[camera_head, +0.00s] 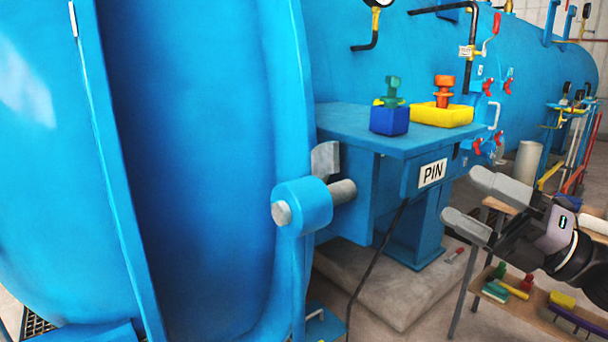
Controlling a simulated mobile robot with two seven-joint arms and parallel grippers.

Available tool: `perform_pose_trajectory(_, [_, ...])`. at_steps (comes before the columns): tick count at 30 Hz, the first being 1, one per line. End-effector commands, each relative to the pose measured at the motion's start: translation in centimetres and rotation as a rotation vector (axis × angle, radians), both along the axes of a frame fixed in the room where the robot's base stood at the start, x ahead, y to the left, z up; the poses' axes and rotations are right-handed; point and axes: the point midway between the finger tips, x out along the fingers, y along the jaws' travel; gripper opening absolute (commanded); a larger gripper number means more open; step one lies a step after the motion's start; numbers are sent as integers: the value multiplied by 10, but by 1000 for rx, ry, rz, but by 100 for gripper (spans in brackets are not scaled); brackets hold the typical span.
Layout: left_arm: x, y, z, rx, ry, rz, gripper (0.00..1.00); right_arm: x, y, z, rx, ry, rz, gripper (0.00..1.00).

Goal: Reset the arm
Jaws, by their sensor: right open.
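My right gripper (480,205) comes in from the right edge in the head view. Its two grey fingers are apart with nothing between them. It hangs in the air to the right of the blue bracket with the PIN label (432,173). My left gripper does not show. The large blue autoclave (400,55) fills the back, and its blue door (200,130) stands at the left. A grey pin (342,191) passes through a blue lug (310,207) by the door edge, apart from my gripper.
A blue shelf (350,120) carries a blue block with a green knob (389,118) and a yellow tray with an orange knob (441,115). A low rack (535,305) with small coloured items stands below my right arm. Red-handled valves (488,86) line the autoclave.

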Motion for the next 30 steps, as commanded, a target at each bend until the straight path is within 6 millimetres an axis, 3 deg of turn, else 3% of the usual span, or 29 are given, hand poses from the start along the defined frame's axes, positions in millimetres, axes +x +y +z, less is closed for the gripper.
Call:
perform_pose_trajectory(1, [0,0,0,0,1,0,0,4,-5,-25,51,96,-29,97])
perform_pose_trajectory(8, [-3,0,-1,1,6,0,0,8,-35,-129,267,496,-200,97])
perform_pose_trajectory(14, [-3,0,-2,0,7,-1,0,-17,-62,-232,419,851,-389,97])
perform_pose_trajectory(21, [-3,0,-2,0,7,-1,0,-86,-93,-347,547,1248,-655,97])
perform_pose_trajectory(24, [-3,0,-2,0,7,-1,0,-120,-103,-384,578,1382,-761,97])
perform_pose_trajectory(30, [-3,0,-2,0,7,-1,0,-190,-116,-437,621,1604,-952,97])
